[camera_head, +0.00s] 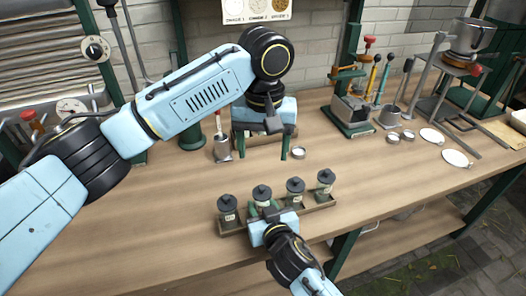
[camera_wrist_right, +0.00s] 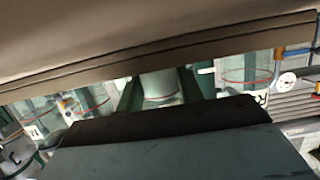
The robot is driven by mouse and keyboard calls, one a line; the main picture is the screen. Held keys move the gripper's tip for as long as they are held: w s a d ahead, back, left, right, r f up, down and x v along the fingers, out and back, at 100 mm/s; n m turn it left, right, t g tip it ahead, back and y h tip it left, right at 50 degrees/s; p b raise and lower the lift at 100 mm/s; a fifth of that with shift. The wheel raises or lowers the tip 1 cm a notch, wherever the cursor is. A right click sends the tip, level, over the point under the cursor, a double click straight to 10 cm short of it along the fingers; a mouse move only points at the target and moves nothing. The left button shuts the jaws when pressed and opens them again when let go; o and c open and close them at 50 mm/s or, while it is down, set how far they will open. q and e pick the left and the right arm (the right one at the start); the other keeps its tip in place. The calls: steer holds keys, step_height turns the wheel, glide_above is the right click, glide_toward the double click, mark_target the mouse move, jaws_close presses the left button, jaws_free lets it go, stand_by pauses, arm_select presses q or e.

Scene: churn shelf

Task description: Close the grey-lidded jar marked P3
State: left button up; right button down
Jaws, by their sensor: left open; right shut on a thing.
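Several small glass jars with dark grey lids stand in a row in a shallow tray (camera_head: 318,206): the leftmost jar (camera_head: 228,206), the second jar (camera_head: 262,193), the third jar (camera_head: 295,186) and the rightmost jar (camera_head: 325,180). Their labels are too small to read, so I cannot tell which is P3. My right gripper (camera_head: 264,207) is shut on what looks like the second jar; in the right wrist view a pale jar body (camera_wrist_right: 160,85) shows between its green fingers. My left gripper (camera_head: 263,149) is open and empty behind the row, fingers pointing down.
A small round tin (camera_head: 298,153) lies on the bench (camera_head: 385,170) right of my left gripper. A green press (camera_head: 352,105), handled tools and white discs (camera_head: 457,158) occupy the back right. The bench right of the tray is clear.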

steer(key=c, duration=0.8)
jaws_free()
steer(key=shift+c, duration=0.2)
steer(key=p+v, duration=0.1)
steer(key=v, duration=1.2)
steer(key=shift+s+p, duration=0.2)
steer(key=shift+p, duration=0.1)
